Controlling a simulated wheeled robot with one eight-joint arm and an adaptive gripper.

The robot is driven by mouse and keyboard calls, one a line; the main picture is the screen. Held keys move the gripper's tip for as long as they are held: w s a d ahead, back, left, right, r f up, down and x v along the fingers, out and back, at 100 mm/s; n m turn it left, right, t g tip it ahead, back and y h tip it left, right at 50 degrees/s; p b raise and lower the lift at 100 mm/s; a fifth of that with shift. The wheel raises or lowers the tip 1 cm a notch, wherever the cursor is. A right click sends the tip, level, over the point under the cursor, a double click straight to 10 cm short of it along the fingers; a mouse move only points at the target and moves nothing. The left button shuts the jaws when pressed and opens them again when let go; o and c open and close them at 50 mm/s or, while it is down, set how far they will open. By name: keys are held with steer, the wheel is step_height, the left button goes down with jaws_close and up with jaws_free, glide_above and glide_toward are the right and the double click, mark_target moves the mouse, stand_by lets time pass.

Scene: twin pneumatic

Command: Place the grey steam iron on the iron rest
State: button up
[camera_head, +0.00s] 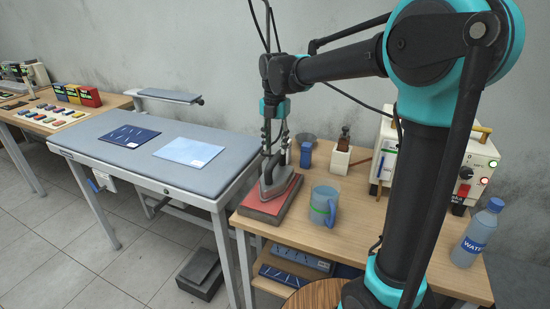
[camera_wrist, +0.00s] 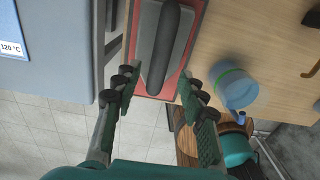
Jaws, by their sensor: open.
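The grey steam iron (camera_head: 276,188) sits on the iron rest (camera_head: 262,207), a dark base with a red pad, at the wooden table's left end. In the wrist view the iron (camera_wrist: 150,38) shows its long dark handle and grey body on the red pad (camera_wrist: 150,84). My gripper (camera_head: 270,150) is above the iron in the head view, partly overlapping its handle there. In the wrist view my gripper (camera_wrist: 160,88) is open, its fingers spread to either side of the handle's near end. I see nothing held. Whether a finger touches the iron cannot be told.
A blue mug (camera_head: 325,206) stands close right of the rest. A water bottle (camera_head: 478,233) stands at the right. The padded ironing table (camera_head: 120,165) is at the left.

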steer(key=shift+r, duration=1.8)
stand_by(0.8)
